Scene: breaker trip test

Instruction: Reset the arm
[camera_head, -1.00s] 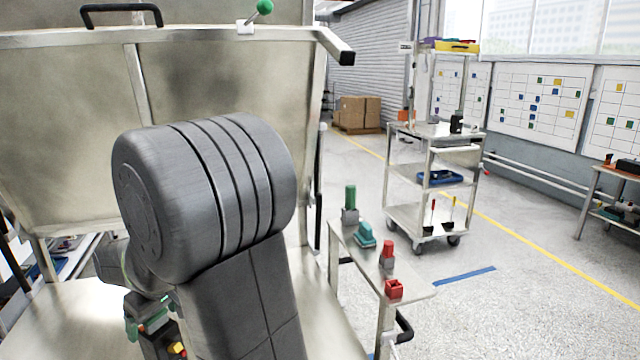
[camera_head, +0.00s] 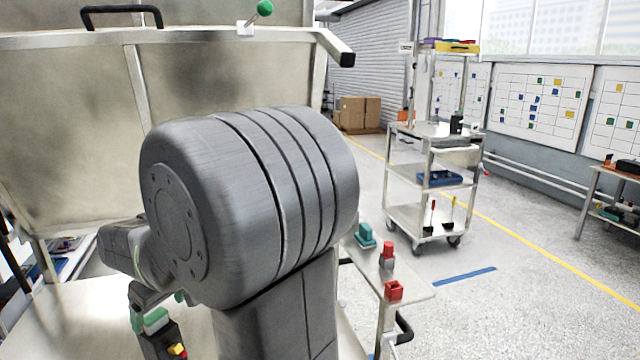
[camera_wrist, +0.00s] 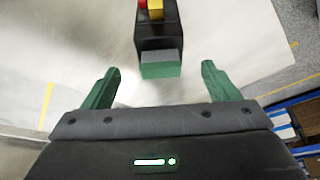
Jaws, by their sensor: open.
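My gripper (camera_wrist: 160,68) is open, with a green finger on each side of the wrist view. Ahead of and between the fingertips is a black box (camera_wrist: 153,32) with a green-and-grey end block (camera_wrist: 161,65) and a red and a yellow part on its top. Clear gaps show between the block and both fingers, and I see no contact. In the head view the same black box (camera_head: 163,342) stands on the metal worktop at lower left, with my gripper (camera_head: 157,305) around its green end. My own large grey arm joint covers the middle of that view.
A metal panel (camera_head: 70,110) rises behind the worktop (camera_head: 80,310). A green-knobbed lever (camera_head: 264,8) is at its top. A side shelf (camera_head: 415,291) holds a teal block (camera_head: 365,236) and red-topped parts (camera_head: 388,254). A cart (camera_head: 440,215) stands on open floor beyond.

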